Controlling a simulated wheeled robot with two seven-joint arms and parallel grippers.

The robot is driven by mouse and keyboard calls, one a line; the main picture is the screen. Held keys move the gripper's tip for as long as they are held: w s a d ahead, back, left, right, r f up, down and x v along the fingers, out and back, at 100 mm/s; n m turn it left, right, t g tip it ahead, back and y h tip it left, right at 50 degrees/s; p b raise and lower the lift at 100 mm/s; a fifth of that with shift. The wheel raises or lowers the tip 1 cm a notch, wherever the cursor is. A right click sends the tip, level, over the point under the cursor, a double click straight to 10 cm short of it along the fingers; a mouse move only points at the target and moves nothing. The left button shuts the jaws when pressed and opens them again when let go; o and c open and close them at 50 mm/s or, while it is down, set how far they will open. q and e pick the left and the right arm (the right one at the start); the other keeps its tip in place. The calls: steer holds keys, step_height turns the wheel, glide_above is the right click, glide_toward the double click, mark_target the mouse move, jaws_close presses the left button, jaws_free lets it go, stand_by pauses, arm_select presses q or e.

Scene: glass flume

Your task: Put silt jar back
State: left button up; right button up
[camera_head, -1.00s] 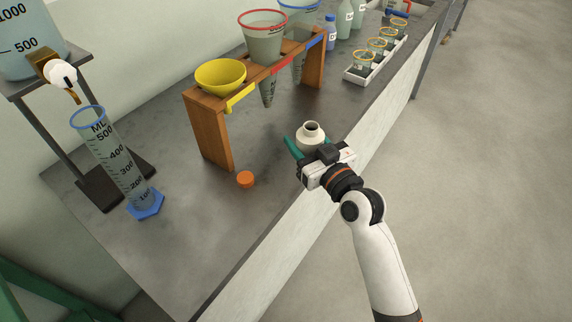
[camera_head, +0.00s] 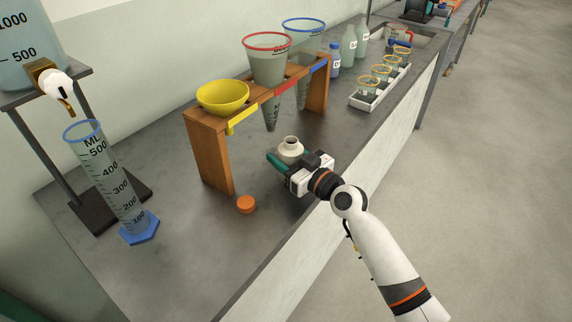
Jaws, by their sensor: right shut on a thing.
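An open-mouthed white jar (camera_head: 291,148), which looks like the silt jar, stands upright on the grey bench near its front edge. My right gripper (camera_head: 284,163) reaches in from the front right and is shut on the jar. Its green finger shows on the jar's left side; the jar's lower part and the other finger are hidden by the gripper. An orange cap (camera_head: 246,204) lies on the bench to the left of the gripper, apart from it. My left gripper is not in view.
A wooden rack (camera_head: 210,155) with yellow, red-rimmed and blue-rimmed funnels stands behind the jar. A measuring cylinder (camera_head: 115,190) stands left. A white tray (camera_head: 366,100) of small cups and several bottles (camera_head: 348,45) are at the back right.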

step_height(320, 180, down, 2)
steer(key=shift+f, duration=0.1)
steer(key=shift+f+b, duration=0.1)
steer(key=shift+b, duration=0.2)
steer(key=o, duration=1)
steer(key=shift+o, duration=0.2)
steer(key=shift+d, duration=0.1)
steer(key=b+v, duration=0.1)
steer(key=v, duration=1.1)
